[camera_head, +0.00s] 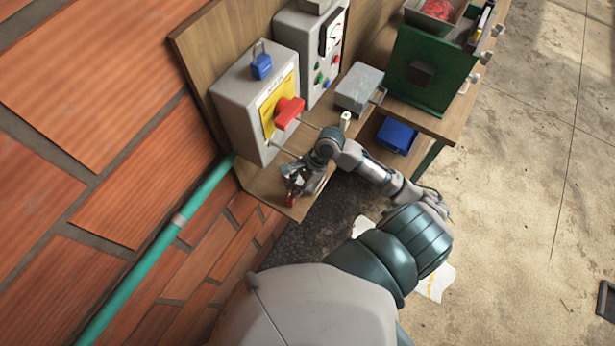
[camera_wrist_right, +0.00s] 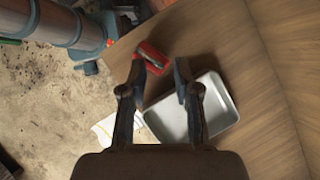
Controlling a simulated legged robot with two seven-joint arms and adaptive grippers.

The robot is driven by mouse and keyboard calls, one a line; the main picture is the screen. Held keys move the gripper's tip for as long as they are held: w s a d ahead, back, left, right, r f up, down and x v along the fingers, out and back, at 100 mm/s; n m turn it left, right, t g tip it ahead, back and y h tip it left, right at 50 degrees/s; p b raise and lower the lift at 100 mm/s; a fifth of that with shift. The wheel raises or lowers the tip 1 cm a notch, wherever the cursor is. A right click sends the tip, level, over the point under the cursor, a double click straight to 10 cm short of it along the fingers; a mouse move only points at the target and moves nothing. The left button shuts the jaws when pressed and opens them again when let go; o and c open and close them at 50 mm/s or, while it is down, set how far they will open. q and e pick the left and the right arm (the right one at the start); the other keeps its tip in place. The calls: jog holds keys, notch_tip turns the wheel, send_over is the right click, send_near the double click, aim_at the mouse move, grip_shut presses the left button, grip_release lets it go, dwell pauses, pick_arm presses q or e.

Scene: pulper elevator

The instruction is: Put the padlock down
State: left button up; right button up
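A red padlock (camera_wrist_right: 152,56) lies near the wooden shelf's edge in the wrist view, just past my left-hand fingertip; whether it touches the finger is unclear. My right gripper (camera_wrist_right: 160,66) is open, with a clear gap between its fingers. In the head view the right gripper (camera_head: 303,183) is low over the shelf end, with a small red part (camera_head: 290,198) below it. A blue padlock (camera_head: 261,67) shows on top of the grey switch box (camera_head: 238,92). A shallow metal tray (camera_wrist_right: 233,103) lies under the right finger. My left gripper is out of view.
The switch box has a red handle (camera_head: 289,112) and rods beside the arm. A teal pipe (camera_head: 150,250) runs along the brick wall. Bare shelf (camera_wrist_right: 265,125) surrounds the tray's right side.

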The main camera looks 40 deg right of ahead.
jog(key=s+d+r+b, duration=0.1)
jog(key=d+r, duration=0.1)
jog(key=d, duration=0.5)
jog(key=s+d+r+b, duration=0.1)
jog(key=s+d, duration=0.1)
jog(key=d, duration=0.5)
jog(key=shift+d+r, duration=0.15)
jog(key=shift+r, duration=0.25)
